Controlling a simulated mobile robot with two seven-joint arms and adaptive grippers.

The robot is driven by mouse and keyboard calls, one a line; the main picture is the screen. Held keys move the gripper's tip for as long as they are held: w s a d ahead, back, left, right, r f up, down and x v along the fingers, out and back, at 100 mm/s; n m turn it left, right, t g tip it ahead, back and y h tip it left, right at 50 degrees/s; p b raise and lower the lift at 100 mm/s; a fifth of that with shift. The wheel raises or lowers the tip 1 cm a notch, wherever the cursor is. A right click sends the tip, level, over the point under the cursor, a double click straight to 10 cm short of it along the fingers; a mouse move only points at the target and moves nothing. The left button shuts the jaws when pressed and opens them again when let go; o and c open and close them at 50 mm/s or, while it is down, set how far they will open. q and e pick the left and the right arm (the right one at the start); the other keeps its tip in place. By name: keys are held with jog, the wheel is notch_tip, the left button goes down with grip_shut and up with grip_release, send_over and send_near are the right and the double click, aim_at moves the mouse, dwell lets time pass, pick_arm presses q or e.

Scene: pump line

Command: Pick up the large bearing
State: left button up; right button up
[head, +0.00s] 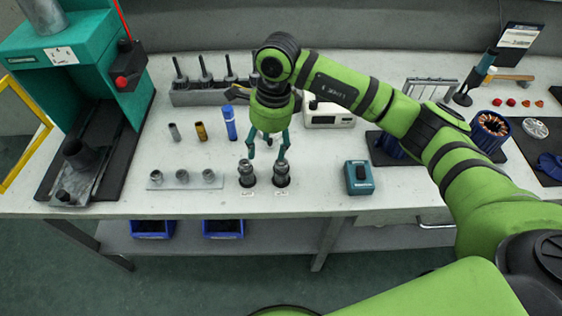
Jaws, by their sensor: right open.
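My right gripper (266,155) is open over the front middle of the bench, its teal fingers spread and apparently empty. Its fingertips are just above or behind two dark grey ribbed metal parts, a left one (247,176) and a right one (281,176), each upright in a black holder with a small label in front. I cannot tell whether the fingers touch them. Three small grey ring-like parts stand on a pale plate (168,187) to the left, the right one (208,175) perhaps the widest. I cannot tell for certain which part is the large bearing. My left gripper is not in view.
A green press (110,75) stands at the left. Behind are a tool rack (205,98), a blue tube (230,123) and a white instrument (330,116). A teal box (358,177) stands right of the gripper. The bench front between plate and dark holders is clear.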

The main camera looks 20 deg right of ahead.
aim_at(281, 165)
jog(key=shift+w+d+r+h, duration=0.2)
jog(key=shift+d+h, duration=0.1)
jog(key=shift+d, duration=0.35)
jog(key=shift+w+d+r+h, duration=0.15)
jog(key=shift+d+h, duration=0.15)
jog(key=shift+d, duration=0.3)
jog(key=shift+d+f, duration=0.15)
jog(key=shift+d, duration=0.25)
jog(key=f+p, duration=0.1)
jog(key=f, duration=0.1)
jog(key=f+p, duration=0.1)
jog(key=f, duration=0.1)
jog(key=f+p, duration=0.1)
jog(key=f, duration=0.1)
jog(key=shift+s+p, duration=0.35)
jog(key=shift+s, duration=0.05)
jog(key=shift+f, duration=0.35)
jog(key=c, duration=0.9)
